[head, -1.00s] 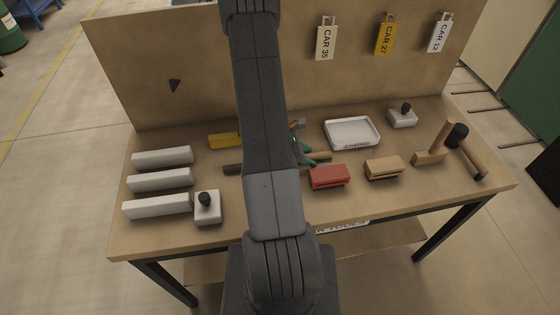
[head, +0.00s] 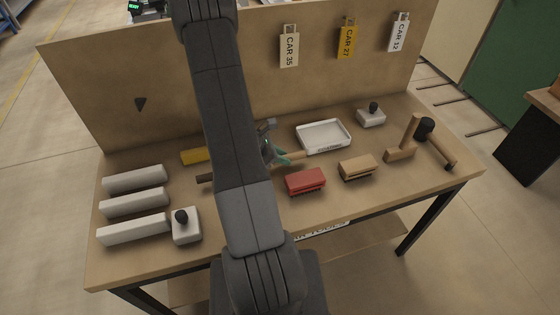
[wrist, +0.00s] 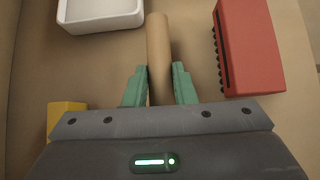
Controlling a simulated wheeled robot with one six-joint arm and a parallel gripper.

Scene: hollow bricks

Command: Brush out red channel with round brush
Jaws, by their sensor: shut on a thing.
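My gripper (wrist: 159,88) has its green fingers closed on a light wooden handle (wrist: 158,45), also seen in the head view (head: 293,156). The handle lies low over the bench, and a dark end (head: 205,178) sticks out left of my arm. It looks like the round brush, but my arm hides its middle. A red block (head: 305,181) with dark bristle-like teeth along its lower edge sits right of the gripper; it also shows in the wrist view (wrist: 250,48). I cannot tell any hollow in it.
A white tray (head: 324,135) stands behind the handle. A yellow block (head: 192,157) is partly hidden by my arm. Several pale bars (head: 136,202) and a knobbed block (head: 186,226) are left. A backboard (head: 150,70) stands behind.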

